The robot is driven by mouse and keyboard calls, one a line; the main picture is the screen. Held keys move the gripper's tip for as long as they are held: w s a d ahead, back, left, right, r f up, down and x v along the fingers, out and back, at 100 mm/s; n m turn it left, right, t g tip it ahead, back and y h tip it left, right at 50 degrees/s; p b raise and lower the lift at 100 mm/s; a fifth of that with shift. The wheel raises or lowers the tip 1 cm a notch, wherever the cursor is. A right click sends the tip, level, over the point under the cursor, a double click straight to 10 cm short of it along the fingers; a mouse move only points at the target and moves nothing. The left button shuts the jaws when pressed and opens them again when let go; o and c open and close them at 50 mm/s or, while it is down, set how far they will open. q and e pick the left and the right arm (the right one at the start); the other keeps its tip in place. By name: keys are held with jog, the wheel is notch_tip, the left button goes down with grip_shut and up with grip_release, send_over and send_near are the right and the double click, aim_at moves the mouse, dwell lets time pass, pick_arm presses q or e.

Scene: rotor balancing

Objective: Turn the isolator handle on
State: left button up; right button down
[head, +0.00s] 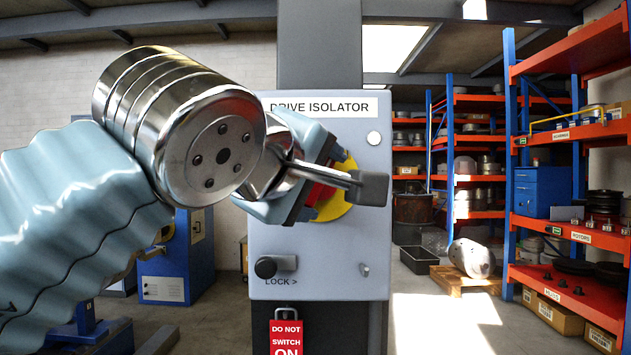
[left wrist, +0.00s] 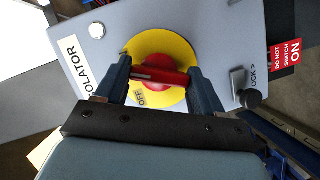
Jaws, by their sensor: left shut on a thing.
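The isolator handle is a red bar on a round red hub. It shows in the left wrist view (left wrist: 160,76), lying across a yellow disc (left wrist: 178,45) marked OFF beside the bar. In the head view the handle (head: 322,193) is partly hidden by my gripper, against the yellow disc (head: 346,203). My left gripper (left wrist: 160,70) is shut on the handle, with a finger at each end of the bar. The grey isolator box (head: 340,277) carries a DRIVE ISOLATOR label. My right gripper is not in view.
A black knob (head: 265,267) marked LOCK and a small grey catch (head: 364,270) sit low on the box. A padlock with a red DO NOT SWITCH ON tag (head: 286,338) hangs below.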

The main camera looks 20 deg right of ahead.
pick_arm(q)
jog(key=shift+d+m+y, duration=0.1)
jog(key=shift+m+y, duration=0.7)
jog(key=shift+m, duration=0.6)
jog(key=o, duration=1.1)
jog(key=shift+c, duration=0.2)
jog(key=v, duration=1.4)
jog(key=shift+w+r, duration=0.15)
jog(key=shift+r, duration=0.05)
